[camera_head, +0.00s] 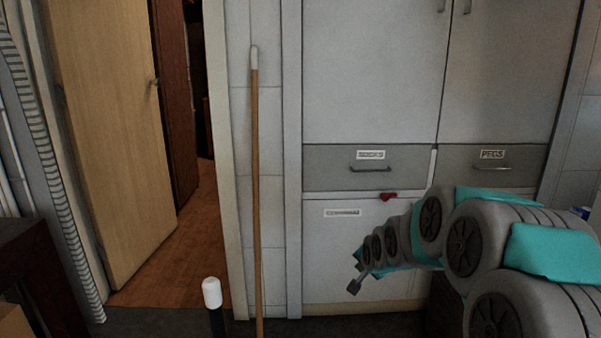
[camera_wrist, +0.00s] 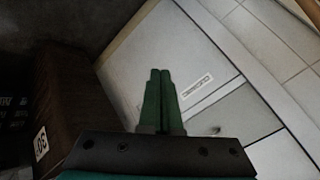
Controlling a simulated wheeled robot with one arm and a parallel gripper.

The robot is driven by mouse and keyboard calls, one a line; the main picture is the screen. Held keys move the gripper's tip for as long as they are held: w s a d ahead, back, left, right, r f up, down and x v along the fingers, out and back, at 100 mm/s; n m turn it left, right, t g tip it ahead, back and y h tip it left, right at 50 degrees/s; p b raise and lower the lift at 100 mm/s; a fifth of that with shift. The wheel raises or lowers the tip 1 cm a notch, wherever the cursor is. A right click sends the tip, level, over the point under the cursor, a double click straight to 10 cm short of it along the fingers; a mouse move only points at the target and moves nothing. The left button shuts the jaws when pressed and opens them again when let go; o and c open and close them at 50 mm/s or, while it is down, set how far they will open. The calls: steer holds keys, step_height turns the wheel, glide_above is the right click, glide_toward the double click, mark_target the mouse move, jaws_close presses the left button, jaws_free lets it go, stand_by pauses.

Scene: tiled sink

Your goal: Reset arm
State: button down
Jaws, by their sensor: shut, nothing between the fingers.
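My gripper (camera_head: 355,287) is at the end of my grey and teal arm, which reaches in from the right in the head view. It points left and down in front of the lower white cabinet door (camera_head: 330,255). In the wrist view my gripper (camera_wrist: 159,73) shows two green fingers side by side, closed together with nothing between them. A labelled cabinet front (camera_wrist: 185,60) lies beyond the fingertips in the wrist view.
A wooden broom handle (camera_head: 256,180) leans upright by the wall. A white-topped dark post (camera_head: 212,293) stands left of it. An open wooden door (camera_head: 110,130) is at the left. A dark brown box (camera_wrist: 60,110) is close at the left of my wrist view.

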steer(key=s+n+g, duration=0.9)
steer(key=s+g, duration=0.1)
steer(key=s, duration=3.7)
steer(key=shift+s+a+g+h, duration=0.2)
steer(key=shift+a+g+h, duration=0.1)
steer(key=shift+a+g, duration=0.15)
